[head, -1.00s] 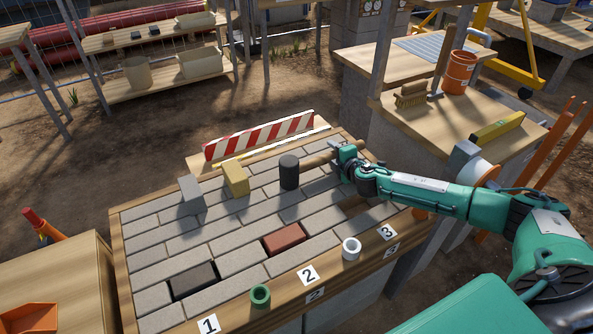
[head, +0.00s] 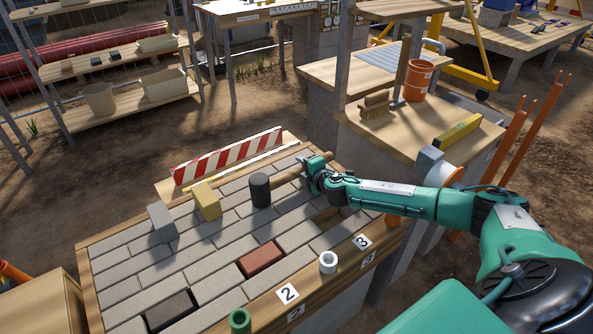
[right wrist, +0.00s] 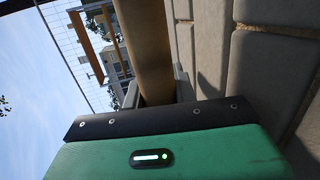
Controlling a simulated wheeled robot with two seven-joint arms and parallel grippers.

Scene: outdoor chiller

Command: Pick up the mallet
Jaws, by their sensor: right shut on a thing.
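The mallet has a dark cylindrical head (head: 260,190) and a wooden handle (head: 289,174). It is over the far right part of the paved table top in the head view. My right gripper (head: 311,165) is shut on the handle, near the end away from the head. In the right wrist view the handle (right wrist: 148,50) runs up from between the jaws, with the grey paving beside it. I cannot tell whether the head touches the paving. My left gripper is not in view.
The paved table (head: 165,262) carries a grey block (head: 162,222), a yellow block (head: 207,202), a red brick (head: 262,259), a white ring (head: 328,262) and a green ring (head: 240,320). A striped barrier (head: 228,155) stands behind. A side bench (head: 400,135) holds a brush and an orange bucket.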

